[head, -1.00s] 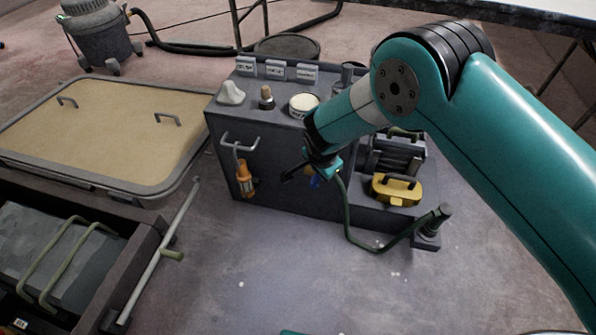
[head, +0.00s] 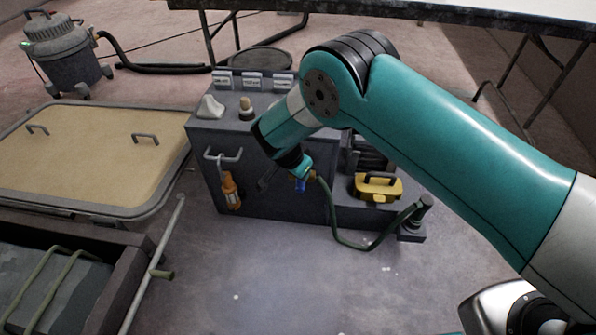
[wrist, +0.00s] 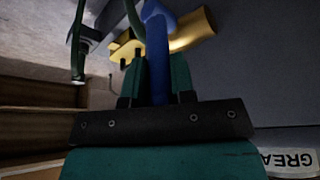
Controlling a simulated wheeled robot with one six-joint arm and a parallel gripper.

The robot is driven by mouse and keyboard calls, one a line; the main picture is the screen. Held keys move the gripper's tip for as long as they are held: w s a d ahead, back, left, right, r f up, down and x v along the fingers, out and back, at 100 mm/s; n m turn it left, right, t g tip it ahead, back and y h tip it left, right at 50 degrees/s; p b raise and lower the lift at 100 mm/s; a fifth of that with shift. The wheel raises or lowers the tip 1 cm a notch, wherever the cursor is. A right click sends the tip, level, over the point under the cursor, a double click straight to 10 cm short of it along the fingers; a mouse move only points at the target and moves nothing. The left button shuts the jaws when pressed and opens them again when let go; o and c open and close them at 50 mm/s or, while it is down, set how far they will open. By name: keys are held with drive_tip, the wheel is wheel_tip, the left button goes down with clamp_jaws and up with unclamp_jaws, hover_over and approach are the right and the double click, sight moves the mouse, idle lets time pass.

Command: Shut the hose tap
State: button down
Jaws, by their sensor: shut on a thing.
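The hose tap has a brass body (wrist: 195,32) and a blue lever (wrist: 157,48). In the head view it sits on the front of the dark cabinet, with the brass body (head: 312,174) and the blue lever (head: 300,186) partly hidden by my gripper (head: 298,174). The lever appears to point downward there. In the wrist view my gripper (wrist: 156,80) is shut on the blue lever, one teal finger on each side. The lever's near end is hidden between the fingers. A green hose (head: 338,232) runs from the tap down toward the floor.
An orange lamp (head: 230,190) hangs from a rail on the cabinet (head: 262,202), left of the tap. A yellow case (head: 378,187) and a short post (head: 424,208) stand to the right. Open floor (head: 290,275) lies in front. A label shows in the wrist view (wrist: 292,162).

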drive_tip(key=c, duration=1)
unclamp_jaws()
drive_tip(key=shift+f, duration=0.1)
drive_tip(key=shift+o, duration=0.2)
drive_tip(key=p+v, duration=0.4)
drive_tip(key=v, duration=1.3)
drive_tip(key=shift+r, duration=0.25)
